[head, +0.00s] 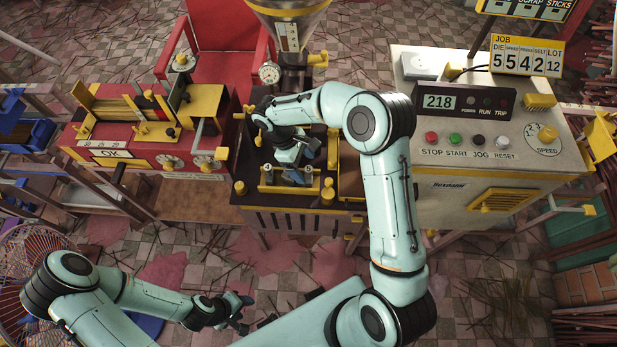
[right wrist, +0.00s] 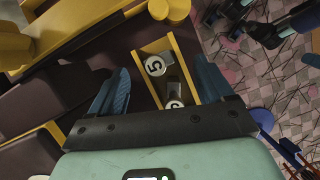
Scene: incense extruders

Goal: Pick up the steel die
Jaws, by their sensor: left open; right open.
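In the right wrist view, a round steel die (right wrist: 155,66) marked with what looks like a 5 lies in a narrow yellow-walled tray (right wrist: 181,62). A second round steel piece (right wrist: 175,104) with a partly hidden mark lies nearer, with a grey block (right wrist: 177,86) between them. My right gripper (right wrist: 162,88) is open, its blue fingers to either side of the tray; I see no contact. My left gripper (head: 238,312) is open and empty, low over the floor.
The control console (head: 480,150) stands right of the bench, with a job sign (head: 527,56) above it. A red machine (head: 150,140) stands left. A hopper (head: 290,25) rises behind the bench. A fan (head: 38,265) is at lower left.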

